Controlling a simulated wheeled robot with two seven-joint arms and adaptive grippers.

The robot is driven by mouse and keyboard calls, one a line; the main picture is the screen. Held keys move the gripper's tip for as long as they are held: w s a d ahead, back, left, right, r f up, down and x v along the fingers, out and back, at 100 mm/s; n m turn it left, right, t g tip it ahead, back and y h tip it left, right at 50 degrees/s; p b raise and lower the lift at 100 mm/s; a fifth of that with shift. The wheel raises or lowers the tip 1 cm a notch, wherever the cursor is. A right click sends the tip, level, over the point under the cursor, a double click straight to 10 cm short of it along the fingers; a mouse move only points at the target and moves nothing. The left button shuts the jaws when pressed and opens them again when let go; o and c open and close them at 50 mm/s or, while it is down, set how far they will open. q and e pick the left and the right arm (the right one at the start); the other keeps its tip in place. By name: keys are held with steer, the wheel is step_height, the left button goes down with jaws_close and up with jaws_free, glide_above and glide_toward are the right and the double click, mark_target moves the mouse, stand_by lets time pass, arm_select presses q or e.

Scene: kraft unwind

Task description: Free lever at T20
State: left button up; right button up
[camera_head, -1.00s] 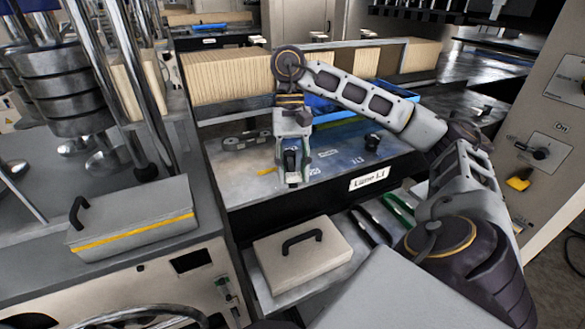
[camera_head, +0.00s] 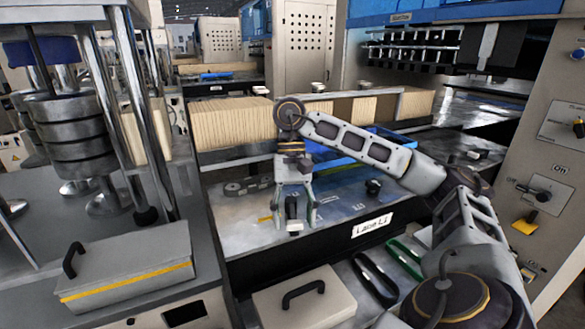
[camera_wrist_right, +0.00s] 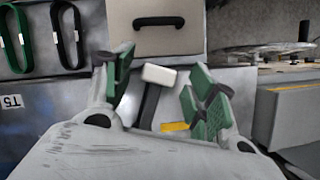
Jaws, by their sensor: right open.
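A lever with a black stem and a pale end block (camera_wrist_right: 158,75) shows in the wrist view, between the spread green-padded fingers of my right gripper (camera_wrist_right: 160,88). In the head view, the right gripper (camera_head: 295,213) points down over the grey bench top, with the dark lever (camera_head: 291,207) between its fingers. The fingers stand apart, and I see no grip on the lever. I cannot read a T20 mark. A tag (camera_wrist_right: 12,102) in the wrist view looks like "T5", inverted. My left gripper is out of view.
A beige lidded box (camera_head: 305,299) with a black handle stands in front of the bench. A grey box (camera_head: 125,268) is at left. Black and green loops (camera_head: 375,279) lie right of the beige box. A "Lane L1" label (camera_head: 371,225) is on the bench front. Cardboard stacks (camera_head: 232,124) stand behind.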

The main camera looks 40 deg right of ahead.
mark_target(292, 211)
steer(key=v, duration=0.9)
steer(key=shift+r, duration=0.35)
stand_by(4.4)
steer(key=shift+w+d+r, duration=0.25)
steer(key=shift+r, duration=0.4)
steer(key=shift+w+d+r, duration=0.1)
steer(key=shift+r, duration=0.15)
stand_by(0.6)
